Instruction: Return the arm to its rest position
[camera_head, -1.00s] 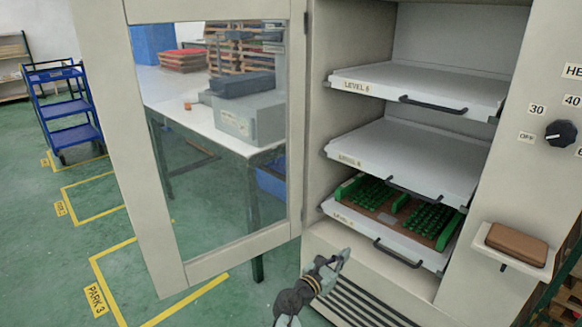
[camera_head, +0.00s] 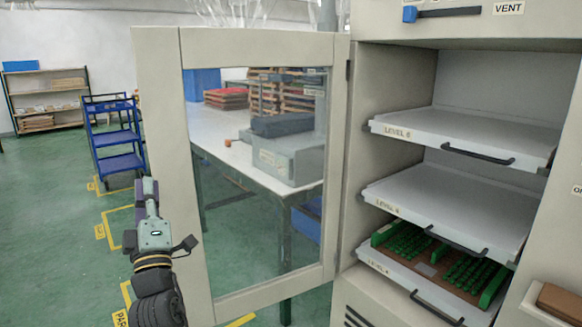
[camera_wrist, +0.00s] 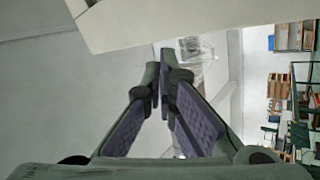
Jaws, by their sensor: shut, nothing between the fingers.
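My gripper (camera_head: 147,190) is at the left of the head view, raised and pointing up, in front of the left frame of the open cabinet door. In the wrist view its two fingers (camera_wrist: 163,75) meet at the tips with nothing between them. The arm is clear of the shelves. I cannot tell the exact gap between the gripper and the door frame.
The cabinet's glazed door (camera_head: 165,130) stands open. Its shelves, LEVEL 6 (camera_head: 455,135) among them, are pulled partly out; the lowest shown holds a brown board with green parts (camera_head: 440,262). A blue cart (camera_head: 115,140) stands on the open green floor at left.

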